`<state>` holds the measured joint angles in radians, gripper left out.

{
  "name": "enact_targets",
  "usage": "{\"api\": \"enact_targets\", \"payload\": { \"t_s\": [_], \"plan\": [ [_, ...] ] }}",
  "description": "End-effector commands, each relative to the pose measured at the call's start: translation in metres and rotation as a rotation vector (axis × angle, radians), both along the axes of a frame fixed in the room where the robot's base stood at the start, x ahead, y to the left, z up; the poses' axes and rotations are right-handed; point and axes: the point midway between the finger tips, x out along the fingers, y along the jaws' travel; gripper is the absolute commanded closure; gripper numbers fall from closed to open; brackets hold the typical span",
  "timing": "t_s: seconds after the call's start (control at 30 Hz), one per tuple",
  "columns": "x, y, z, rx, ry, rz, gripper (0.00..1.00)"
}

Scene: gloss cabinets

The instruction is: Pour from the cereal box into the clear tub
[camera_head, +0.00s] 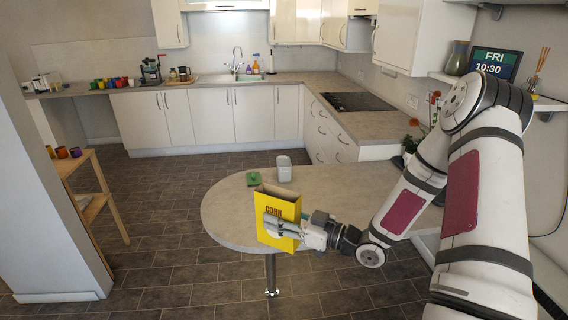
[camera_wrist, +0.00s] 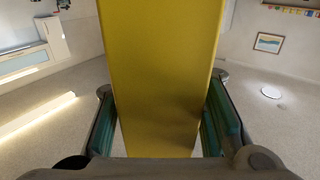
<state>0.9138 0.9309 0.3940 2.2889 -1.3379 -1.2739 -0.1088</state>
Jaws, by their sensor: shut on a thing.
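A yellow cereal box (camera_head: 280,207) with dark "CORN" lettering is upright with a slight tilt, at the near edge of the rounded counter. Its top looks open. My gripper (camera_head: 283,227) is shut on the box from the right side. In the wrist view the box (camera_wrist: 160,75) fills the middle, between the two teal-padded fingers (camera_wrist: 163,128). The clear tub (camera_head: 284,168) stands on the counter behind the box, apart from it. It looks pale and upright; its inside cannot be made out.
Red flowers (camera_head: 414,140) stand at the right, behind my arm. The counter left of the box is clear.

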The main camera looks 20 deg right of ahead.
Motion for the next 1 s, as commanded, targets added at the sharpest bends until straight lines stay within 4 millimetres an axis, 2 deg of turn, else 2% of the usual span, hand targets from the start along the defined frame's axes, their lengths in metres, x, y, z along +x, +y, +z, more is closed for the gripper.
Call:
{"api": "enact_targets", "payload": {
  "t_s": [0.17, 0.3, 0.5, 0.6, 0.8, 1.0],
  "plan": [
    [0.047, -0.03, -0.038, 0.0, 0.003, -0.194, 0.93],
    [0.081, -0.061, -0.072, -0.002, 0.002, -0.375, 0.93],
    [0.112, -0.105, -0.114, -0.003, -0.001, -0.616, 0.93],
    [0.121, -0.123, -0.128, -0.003, -0.001, -0.716, 0.93],
    [0.13, -0.149, -0.144, -0.001, -0.003, -0.869, 0.93],
    [0.13, -0.155, -0.145, 0.001, -0.001, -0.894, 0.93]
  ]
}}
